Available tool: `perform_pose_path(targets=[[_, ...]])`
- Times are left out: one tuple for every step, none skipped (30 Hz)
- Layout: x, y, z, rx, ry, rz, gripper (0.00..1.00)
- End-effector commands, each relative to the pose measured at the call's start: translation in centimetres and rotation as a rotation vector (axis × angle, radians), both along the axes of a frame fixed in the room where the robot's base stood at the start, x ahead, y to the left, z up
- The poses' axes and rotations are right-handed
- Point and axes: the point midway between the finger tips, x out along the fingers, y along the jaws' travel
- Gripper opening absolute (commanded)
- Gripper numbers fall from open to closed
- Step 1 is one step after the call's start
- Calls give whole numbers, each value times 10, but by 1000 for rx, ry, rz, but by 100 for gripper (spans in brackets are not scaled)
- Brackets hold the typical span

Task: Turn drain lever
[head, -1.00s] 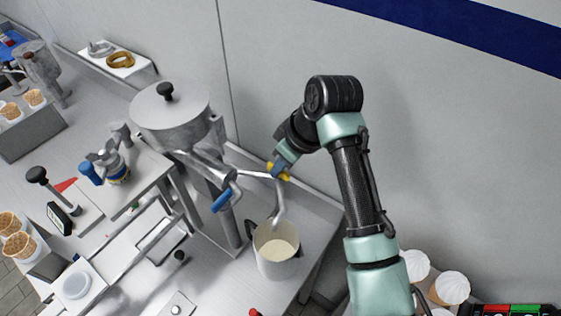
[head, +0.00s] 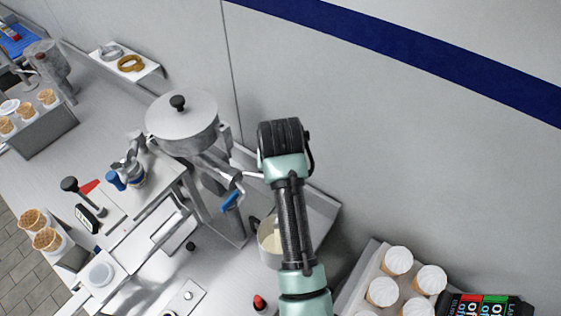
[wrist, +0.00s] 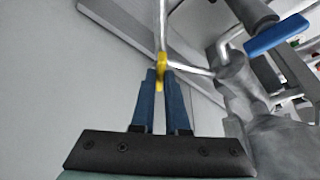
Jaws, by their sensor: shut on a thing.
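A grey metal pot with a lid (head: 182,122) stands on a frame on the bench. A bent metal pipe (wrist: 190,70) comes from its body, and a yellow piece (wrist: 162,68) sits on the pipe. My gripper (wrist: 160,80), with blue fingers, is shut on this yellow piece in the wrist view. A separate blue-handled lever (head: 231,200) is on the machine and also shows at upper right in the wrist view (wrist: 277,35). In the head view my arm hides the gripper and the yellow piece. I cannot tell how far the lever is turned.
A white jug (head: 269,250) with pale contents stands below, partly behind my arm. A tray of white-topped cups (head: 397,262) is at lower right. The wall (head: 400,140) rises close behind my arm. Waffle cones (head: 46,238) stand at left.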

Motion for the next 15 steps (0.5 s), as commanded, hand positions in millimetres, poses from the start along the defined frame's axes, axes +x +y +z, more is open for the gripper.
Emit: perform_pose_path(targets=[[0,2,5,0,-1,-40,0],[0,2,5,-1,-1,-69,0],[0,2,4,-1,-1,-107,0],[0,3,4,-1,-1,-134,0],[1,3,4,-1,-2,-163,0],[1,3,4,-1,-2,-200,0],[1,3,4,-2,-3,-227,0],[1,3,4,0,-3,-253,0],[1,3,3,-1,-3,-288,0],[1,3,3,0,-3,-314,0],[2,3,3,-2,-4,-339,0],[2,4,3,1,-4,-371,0],[2,3,3,-1,-4,-394,0],[2,4,3,-1,-3,-415,0],[2,4,2,0,-3,-443,0]])
